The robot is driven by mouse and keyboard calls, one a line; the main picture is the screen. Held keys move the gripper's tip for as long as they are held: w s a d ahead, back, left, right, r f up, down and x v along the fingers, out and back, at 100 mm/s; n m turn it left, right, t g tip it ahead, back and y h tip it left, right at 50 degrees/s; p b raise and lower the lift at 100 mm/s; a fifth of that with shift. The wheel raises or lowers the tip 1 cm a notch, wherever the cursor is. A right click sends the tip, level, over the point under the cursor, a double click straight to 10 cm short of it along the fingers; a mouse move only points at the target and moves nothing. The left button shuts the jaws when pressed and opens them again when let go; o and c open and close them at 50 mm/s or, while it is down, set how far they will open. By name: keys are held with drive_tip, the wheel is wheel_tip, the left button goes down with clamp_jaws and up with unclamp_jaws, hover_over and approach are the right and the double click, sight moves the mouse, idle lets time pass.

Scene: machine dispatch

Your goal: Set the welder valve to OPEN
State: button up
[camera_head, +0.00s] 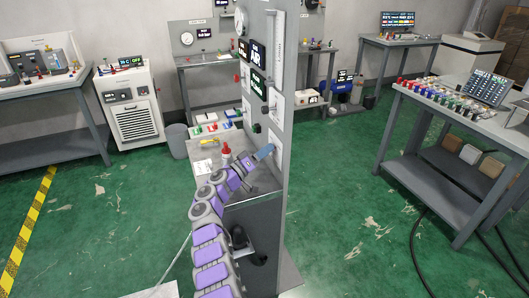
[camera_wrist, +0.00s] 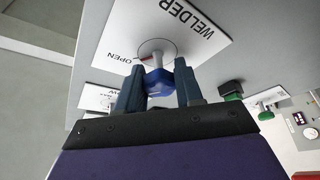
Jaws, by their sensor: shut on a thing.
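The welder valve (camera_wrist: 159,88) has a blue handle on a metal stem, in front of a white plate (camera_wrist: 200,35) lettered WELDER and OPEN. A small dial mark with a red line shows around the stem, on the side toward the word OPEN. My gripper (camera_wrist: 160,85) has its two dark blue fingers on either side of the blue handle and is shut on it. In the head view my gripper (camera_head: 264,152) reaches the side of the grey panel (camera_head: 275,90). The handle itself is hidden there.
A green knob (camera_wrist: 266,115) and a dark green-tipped knob (camera_wrist: 231,90) sit on the panel to the right in the wrist view. Benches stand at left (camera_head: 45,88) and right (camera_head: 460,125). The green floor (camera_head: 345,190) right of the panel is open.

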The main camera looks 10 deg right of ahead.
drive_tip(key=shift+f+m, duration=0.25)
drive_tip(key=shift+m, duration=0.05)
drive_tip(key=o, duration=1)
drive_tip(key=shift+w+a, duration=0.1)
drive_tip(key=shift+o, duration=0.2)
drive_tip(key=shift+r, duration=0.15)
drive_tip(key=n+y, duration=0.1)
drive_tip(key=n, duration=0.2)
drive_tip(key=n+y, duration=0.1)
drive_tip(key=n, duration=0.2)
drive_tip(key=shift+t, duration=0.3)
drive_tip(key=n+y, duration=0.2)
drive_tip(key=n, duration=0.2)
drive_tip(key=shift+r, duration=0.1)
drive_tip(key=n+g+y+p, duration=0.1)
drive_tip(key=n+g, duration=0.1)
drive_tip(key=n, duration=0.2)
drive_tip(key=shift+n+g+b, duration=0.45)
drive_tip(key=shift+n+g, duration=0.05)
drive_tip(key=shift+n, duration=0.5)
